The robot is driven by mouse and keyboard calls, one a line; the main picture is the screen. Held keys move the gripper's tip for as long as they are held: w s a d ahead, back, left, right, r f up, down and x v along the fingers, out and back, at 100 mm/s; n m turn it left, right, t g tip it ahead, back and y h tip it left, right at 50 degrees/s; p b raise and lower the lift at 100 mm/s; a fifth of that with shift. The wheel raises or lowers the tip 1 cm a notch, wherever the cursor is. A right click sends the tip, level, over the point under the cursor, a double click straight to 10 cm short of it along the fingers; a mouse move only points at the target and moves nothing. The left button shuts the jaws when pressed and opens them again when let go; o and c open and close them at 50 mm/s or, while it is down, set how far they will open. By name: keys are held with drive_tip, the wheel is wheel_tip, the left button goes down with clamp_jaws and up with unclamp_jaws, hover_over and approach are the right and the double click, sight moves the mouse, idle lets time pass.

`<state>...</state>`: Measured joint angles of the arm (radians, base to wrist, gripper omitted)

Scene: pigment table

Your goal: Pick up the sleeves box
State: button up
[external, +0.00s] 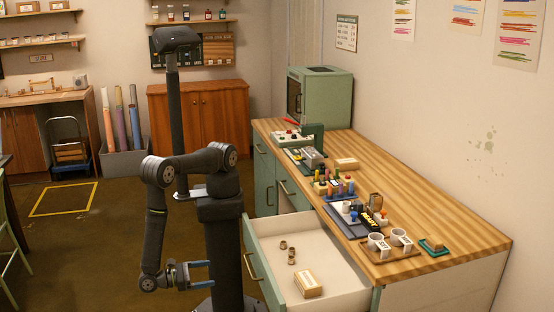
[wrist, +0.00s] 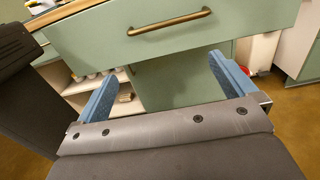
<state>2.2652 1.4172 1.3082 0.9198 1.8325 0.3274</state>
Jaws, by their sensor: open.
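A small tan cardboard box (external: 308,284) with a pale label lies in the open drawer (external: 262,231), near its front right corner. Another tan box (external: 346,164) lies on the wooden counter. The labels are too small to read, so I cannot tell which is the sleeves box. My gripper (external: 209,274) is left of the drawer, outside it and low beside its front. Its blue fingers are open and empty. In the wrist view my gripper (wrist: 164,75) faces the green drawer front (wrist: 240,22); neither box shows there.
A brass handle (wrist: 170,22) crosses the drawer front. The counter (external: 455,225) holds cups (external: 400,238), a dark tray of tools and a green device (external: 313,135).

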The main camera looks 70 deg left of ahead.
drive_tip(key=c, duration=0.3)
drive_tip(key=shift+r, duration=0.1)
wheel_tip(320, 180, up, 20)
drive_tip(key=n+g+h, duration=0.2)
drive_tip(key=n+g, duration=1.6)
drive_tip(key=n, duration=0.1)
hover_over(308, 278)
drive_tip(key=a, duration=0.1)
drive_tip(key=f, duration=1.5)
drive_tip(key=shift+s+a+f, duration=0.15)
drive_tip(key=shift+a, duration=0.05)
drive_tip(key=shift+d+f, duration=0.25)
drive_tip(key=shift+f, duration=0.8)
drive_tip(key=shift+d+f, duration=0.25)
drive_tip(key=shift+f, duration=0.8)
drive_tip(key=shift+d+f, duration=0.25)
drive_tip(key=shift+f, duration=0.8)
